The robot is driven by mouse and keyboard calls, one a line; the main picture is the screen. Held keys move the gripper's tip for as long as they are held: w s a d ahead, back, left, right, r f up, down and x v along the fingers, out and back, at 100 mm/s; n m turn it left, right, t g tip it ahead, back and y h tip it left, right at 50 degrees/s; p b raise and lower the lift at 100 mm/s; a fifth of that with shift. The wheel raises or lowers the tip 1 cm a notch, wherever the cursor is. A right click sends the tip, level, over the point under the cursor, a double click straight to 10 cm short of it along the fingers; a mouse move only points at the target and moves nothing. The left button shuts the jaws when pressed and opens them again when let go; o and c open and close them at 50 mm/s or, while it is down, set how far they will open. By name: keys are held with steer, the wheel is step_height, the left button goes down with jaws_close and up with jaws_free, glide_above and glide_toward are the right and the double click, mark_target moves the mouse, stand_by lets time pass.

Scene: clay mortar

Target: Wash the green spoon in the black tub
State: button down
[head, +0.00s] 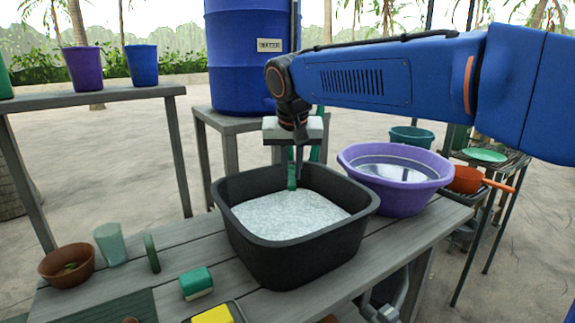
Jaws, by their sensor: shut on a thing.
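The black tub (300,248) stands on the grey wooden table and holds whitish, foamy water (290,215). My gripper (292,172) points down over the back part of the tub. It is shut on a narrow green piece, which I take to be the green spoon (292,183). Only a short green part shows between and below the fingertips, above or at the foam. Its lower end and the spoon's bowl cannot be made out. Another upright green strip (318,150) shows behind my gripper; I cannot tell what it is.
A purple basin (397,195) of clear water stands close to the tub's right. At left are a brown bowl (67,265), a pale green cup (110,244) and a green-and-white sponge (196,283). A blue barrel (248,75) stands behind. A rack with dishes (484,155) is at right.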

steer(key=shift+f, duration=8.1)
steer(key=shift+f, duration=0.55)
steer(key=shift+r, duration=0.15)
steer(key=shift+s+a, duration=0.25)
steer(key=shift+a, duration=0.3)
steer(key=shift+w+d, duration=0.2)
steer(key=shift+d, duration=0.4)
steer(key=shift+w+d, duration=0.2)
steer(key=shift+d, duration=0.4)
steer(key=shift+s+a, duration=0.2)
steer(key=shift+a, duration=0.4)
steer(key=shift+s+a, duration=0.2)
steer(key=shift+a, duration=0.4)
steer(key=shift+w+d, duration=0.2)
steer(key=shift+d, duration=0.4)
